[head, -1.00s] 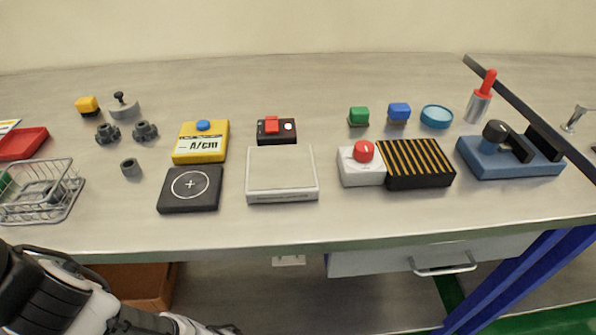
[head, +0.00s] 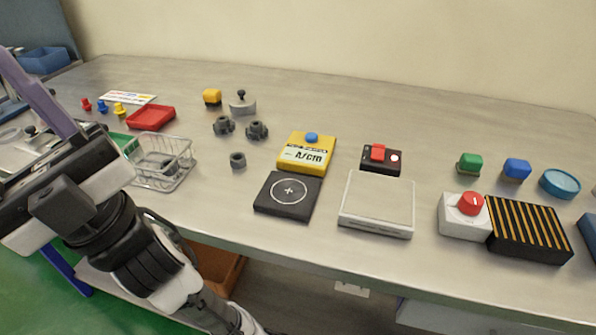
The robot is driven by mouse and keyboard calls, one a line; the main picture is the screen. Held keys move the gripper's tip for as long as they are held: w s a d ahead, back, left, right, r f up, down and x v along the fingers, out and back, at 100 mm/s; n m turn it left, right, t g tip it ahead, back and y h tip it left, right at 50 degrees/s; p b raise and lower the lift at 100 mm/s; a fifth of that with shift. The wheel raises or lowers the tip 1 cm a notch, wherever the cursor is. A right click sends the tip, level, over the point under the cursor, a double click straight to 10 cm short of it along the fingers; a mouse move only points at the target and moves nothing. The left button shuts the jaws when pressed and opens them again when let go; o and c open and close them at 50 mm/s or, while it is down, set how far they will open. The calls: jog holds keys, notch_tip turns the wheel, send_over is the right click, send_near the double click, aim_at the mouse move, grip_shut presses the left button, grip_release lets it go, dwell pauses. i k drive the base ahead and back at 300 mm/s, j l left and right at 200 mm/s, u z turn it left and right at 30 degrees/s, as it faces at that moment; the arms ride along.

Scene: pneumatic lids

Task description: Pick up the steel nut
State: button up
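A small dark grey ring-shaped piece (head: 238,160), which looks like the steel nut, stands on the workbench in the head view. It is between the wire basket and the black square pad. Its hole faces up. Two larger grey lobed knobs (head: 223,125) (head: 257,130) lie just behind it. My gripper (head: 62,195) is at the far left, in front of the bench edge and well apart from the nut. Its fingertips are not clearly visible, so I cannot tell whether it is open.
The wire basket (head: 163,172) stands left of the nut, with a grey piece inside. The black pad (head: 288,194), yellow meter (head: 306,152) and white scale (head: 377,204) are to the right. A red tray (head: 151,118) is behind the basket. Bare bench surrounds the nut.

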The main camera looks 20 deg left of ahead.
aim_at(237, 160)
jog(key=k+l+u, duration=0.1)
jog(key=l+u, duration=0.15)
jog(key=u, duration=0.15)
jog(key=k+l+u, duration=0.15)
jog(key=u, duration=0.25)
jog(key=k+l+u, duration=0.2)
jog(key=u, duration=0.2)
jog(key=i+l, duration=0.4)
jog(key=l, duration=0.1)
